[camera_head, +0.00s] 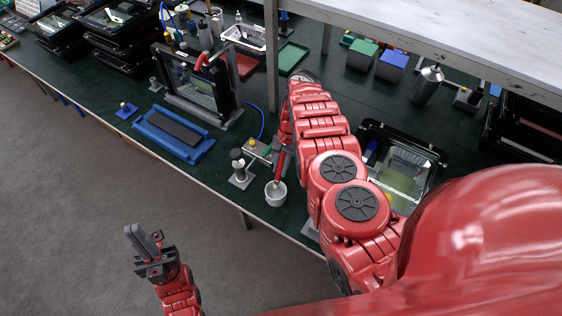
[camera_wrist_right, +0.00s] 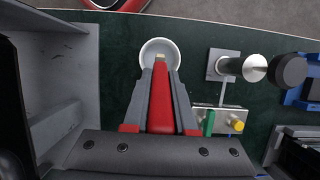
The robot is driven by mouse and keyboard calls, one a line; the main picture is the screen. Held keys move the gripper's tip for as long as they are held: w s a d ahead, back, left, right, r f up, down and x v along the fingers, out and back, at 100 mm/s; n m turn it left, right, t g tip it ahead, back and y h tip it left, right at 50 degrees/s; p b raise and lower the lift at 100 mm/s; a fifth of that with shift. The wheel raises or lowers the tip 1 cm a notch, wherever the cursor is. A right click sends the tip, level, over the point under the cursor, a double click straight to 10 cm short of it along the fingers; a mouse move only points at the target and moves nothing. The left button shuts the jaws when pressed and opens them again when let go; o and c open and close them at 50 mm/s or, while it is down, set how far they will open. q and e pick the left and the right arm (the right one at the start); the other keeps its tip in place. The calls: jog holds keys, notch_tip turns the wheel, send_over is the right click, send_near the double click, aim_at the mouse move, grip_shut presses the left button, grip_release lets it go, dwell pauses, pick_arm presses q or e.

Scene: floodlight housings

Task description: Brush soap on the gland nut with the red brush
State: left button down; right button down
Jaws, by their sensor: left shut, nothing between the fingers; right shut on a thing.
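My right gripper (camera_head: 282,160) is shut on the red brush (camera_head: 279,174), which points down. In the right wrist view the brush (camera_wrist_right: 161,100) lies between my fingers (camera_wrist_right: 160,78). Its pale tip is over or inside the mouth of the light-grey pot (camera_head: 275,196); I cannot tell how deep. The pot also shows in the right wrist view (camera_wrist_right: 145,48). My left gripper (camera_head: 149,246) is shut and empty, over the floor at the lower left. A black-framed floodlight housing (camera_head: 172,84) stands upright with a blue cable beside it. I cannot make out the gland nut.
A post with a black cap (camera_head: 238,162) on a grey plate stands close to the pot. A small block with green and yellow knobs (camera_head: 257,150) is just behind. A blue tray (camera_head: 147,127) lies left. A shelf post (camera_head: 272,60) rises behind; another housing (camera_head: 400,165) is right.

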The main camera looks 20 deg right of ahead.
aim_at(280, 178)
jog(key=shift+b+x, duration=0.5)
jog(key=shift+x, duration=0.3)
jog(key=f+b, duration=0.1)
jog(key=f, duration=0.1)
jog(key=f+b, duration=0.1)
jog(key=b, duration=0.1)
jog(key=shift+w+d+f, duration=0.15)
jog(key=shift+d+f, duration=0.05)
jog(key=shift+f, duration=0.2)
jog(key=shift+a+f, duration=0.1)
jog(key=shift+f, duration=0.1)
jog(key=shift+f+b, duration=0.5)
jog(key=shift+b, duration=0.15)
jog(key=shift+f, duration=0.1)
dwell(0.9)
notch_tip(280, 178, up, 3)
jog(key=shift+w+f+p, duration=0.1)
jog(key=shift+p, duration=0.85)
jog(key=shift+r+p, duration=1.45)
jog(key=shift+r, duration=0.8)
